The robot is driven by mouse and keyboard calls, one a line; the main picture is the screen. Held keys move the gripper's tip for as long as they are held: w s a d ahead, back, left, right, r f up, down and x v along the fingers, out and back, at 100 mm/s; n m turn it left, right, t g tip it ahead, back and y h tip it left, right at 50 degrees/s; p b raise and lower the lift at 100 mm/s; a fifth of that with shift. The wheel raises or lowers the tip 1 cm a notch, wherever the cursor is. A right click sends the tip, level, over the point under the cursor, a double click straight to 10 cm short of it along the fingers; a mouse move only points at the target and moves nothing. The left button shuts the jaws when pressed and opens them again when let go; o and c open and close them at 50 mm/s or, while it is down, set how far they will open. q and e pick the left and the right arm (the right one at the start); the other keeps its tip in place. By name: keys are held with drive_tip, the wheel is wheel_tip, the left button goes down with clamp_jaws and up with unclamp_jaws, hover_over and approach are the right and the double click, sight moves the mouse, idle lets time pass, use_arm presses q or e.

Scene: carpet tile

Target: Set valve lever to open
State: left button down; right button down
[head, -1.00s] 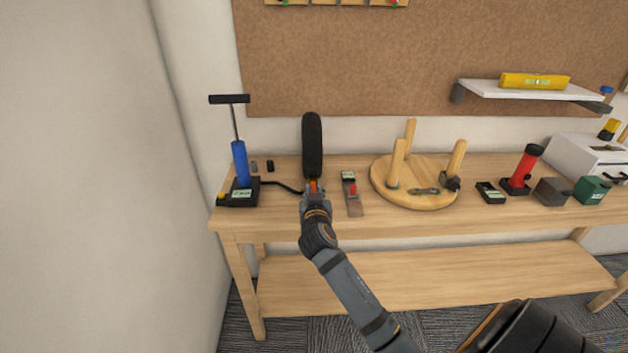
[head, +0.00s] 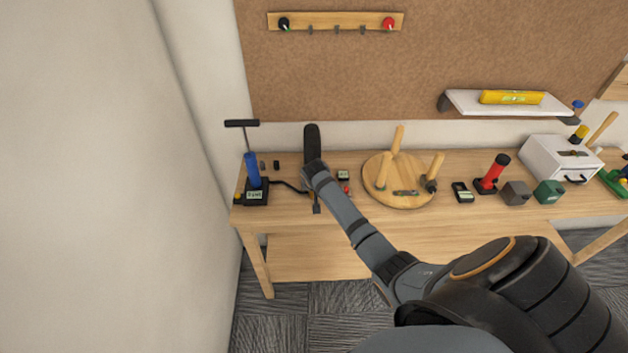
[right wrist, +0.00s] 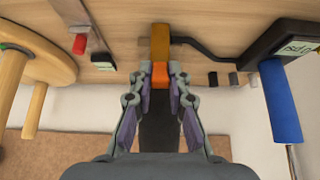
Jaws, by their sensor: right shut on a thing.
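In the right wrist view an orange lever-like piece (right wrist: 160,76) lies between the fingertips of my right gripper (right wrist: 160,72), which is shut on it. It sits against a brown-orange block (right wrist: 160,42), where a black hose ends. I take the orange piece as the valve lever; its open or closed marking does not show. The dark upright wheel (head: 312,137) is right behind, and also shows between the fingers (right wrist: 159,130). In the head view my wrist covers the lever. My left gripper is not in view.
A blue pump (head: 253,170) with a display base stands left on the bench (head: 470,215). A small red part (head: 347,190) by a display box (head: 343,175) is just right of my wrist. A round wooden piece with upright legs (head: 400,195) stands further right.

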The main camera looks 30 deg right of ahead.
drive_tip(key=shift+w+d+r+g+y+p, duration=0.1)
drive_tip(key=shift+w+r+g+y+p, duration=0.1)
drive_tip(key=shift+g+y+p, duration=0.15)
idle(0.3)
drive_tip(key=c, duration=1.3)
unclamp_jaws()
drive_tip(key=shift+f, duration=0.1)
drive_tip(key=v, duration=1.2)
